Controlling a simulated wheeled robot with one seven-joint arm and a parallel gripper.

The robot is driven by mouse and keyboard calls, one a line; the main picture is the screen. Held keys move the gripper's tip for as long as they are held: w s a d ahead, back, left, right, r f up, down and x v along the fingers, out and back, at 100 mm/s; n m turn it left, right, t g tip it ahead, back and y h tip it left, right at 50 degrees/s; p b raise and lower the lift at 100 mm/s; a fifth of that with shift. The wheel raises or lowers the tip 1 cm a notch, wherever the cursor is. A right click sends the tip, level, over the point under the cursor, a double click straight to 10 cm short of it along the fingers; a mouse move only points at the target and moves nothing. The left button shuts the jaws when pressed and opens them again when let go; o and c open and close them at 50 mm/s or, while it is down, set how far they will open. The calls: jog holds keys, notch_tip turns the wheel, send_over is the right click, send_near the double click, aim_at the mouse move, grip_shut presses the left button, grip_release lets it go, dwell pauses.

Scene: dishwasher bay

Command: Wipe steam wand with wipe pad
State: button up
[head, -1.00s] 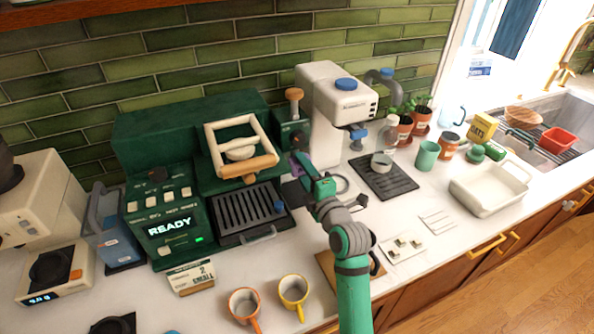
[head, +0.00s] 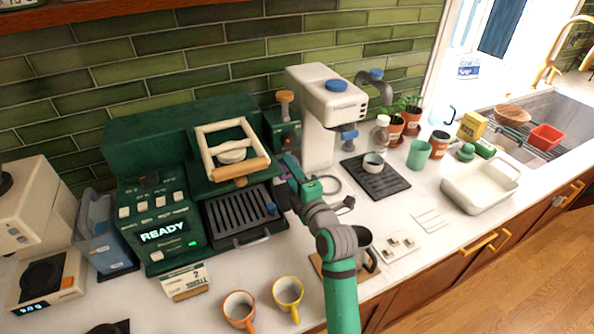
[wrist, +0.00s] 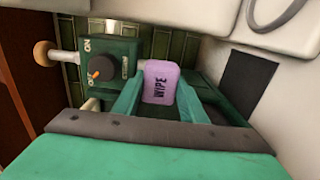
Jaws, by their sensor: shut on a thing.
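My gripper (wrist: 160,98) is shut on the purple wipe pad (wrist: 161,82), which is marked "WIPE" and sits between the green fingertips. In the head view my gripper (head: 293,172) is at the right side of the dark green coffee machine (head: 158,190), just below its steam valve box (head: 284,132). In the wrist view the valve box (wrist: 108,72), with its orange-pointer ON/OFF dial, is left of and beyond the pad. I cannot clearly make out the steam wand; the gripper and pad may hide it. I cannot tell whether the pad touches it.
The white grinder (head: 318,110) stands close right of my gripper. The drip tray (head: 240,217) is on its left. A black mat (head: 388,183) with a small cup lies to the right. Orange and yellow mugs (head: 288,291) stand in front on the counter.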

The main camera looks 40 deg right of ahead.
jog(key=shift+w+a, duration=0.35)
jog(key=shift+a, duration=0.35)
jog(key=shift+c, duration=0.3)
jog(key=shift+s+a+f, duration=0.1)
jog(key=shift+s, duration=0.05)
jog(key=shift+d+v, duration=0.2)
jog(key=shift+v, duration=0.95)
jog(key=shift+d+v, duration=0.2)
jog(key=shift+v, duration=0.9)
jog(key=shift+s+a, duration=0.15)
jog(key=shift+s, duration=0.55)
jog(key=v, duration=0.3)
